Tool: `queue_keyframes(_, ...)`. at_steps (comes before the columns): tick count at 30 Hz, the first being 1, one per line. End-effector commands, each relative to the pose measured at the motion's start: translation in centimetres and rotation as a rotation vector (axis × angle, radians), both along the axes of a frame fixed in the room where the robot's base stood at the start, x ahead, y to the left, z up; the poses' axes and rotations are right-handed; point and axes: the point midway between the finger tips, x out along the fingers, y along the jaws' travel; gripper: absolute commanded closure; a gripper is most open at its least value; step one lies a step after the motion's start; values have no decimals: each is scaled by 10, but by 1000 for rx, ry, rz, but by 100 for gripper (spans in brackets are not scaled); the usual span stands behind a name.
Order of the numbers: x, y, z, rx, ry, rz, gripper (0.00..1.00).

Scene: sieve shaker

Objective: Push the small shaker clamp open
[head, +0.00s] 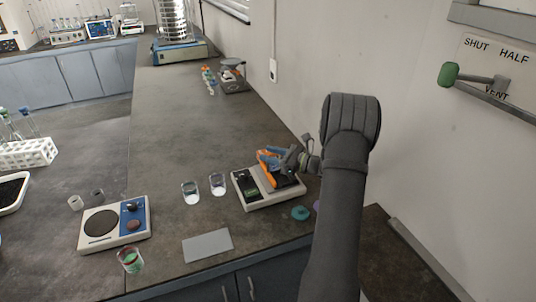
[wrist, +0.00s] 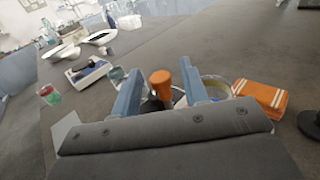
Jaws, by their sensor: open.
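The small shaker (head: 285,197) is a pale, low base with a dark panel on its left, at the bench's right side in the head view. Orange parts show on it under my gripper (head: 269,154), which comes in from the right with blue fingers. In the wrist view an orange-capped upright handle (wrist: 161,78), seemingly the clamp, stands between the two blue fingers of my gripper (wrist: 158,85). The fingers are apart; I cannot tell whether either touches it. My gripper hides part of the shaker, and the clamp's angle is unclear.
Two glass beakers (head: 190,190) stand left of the shaker. A balance (head: 115,222), a beaker with red and green contents (head: 130,260) and a grey plate (head: 207,245) lie nearer the front-left. An orange white-striped block (wrist: 262,97) is right of my fingers. The bench behind is mostly clear.

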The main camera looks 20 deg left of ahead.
Motion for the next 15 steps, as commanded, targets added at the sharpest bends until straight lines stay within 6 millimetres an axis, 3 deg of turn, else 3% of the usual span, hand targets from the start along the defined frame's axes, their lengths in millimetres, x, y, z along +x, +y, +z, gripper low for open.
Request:
queue_keyframes(4,0,10,0,-1,0,1,59)
queue_keyframes(12,0,11,0,-1,0,0,59)
queue_keyframes(15,0,11,0,-1,0,0,79)
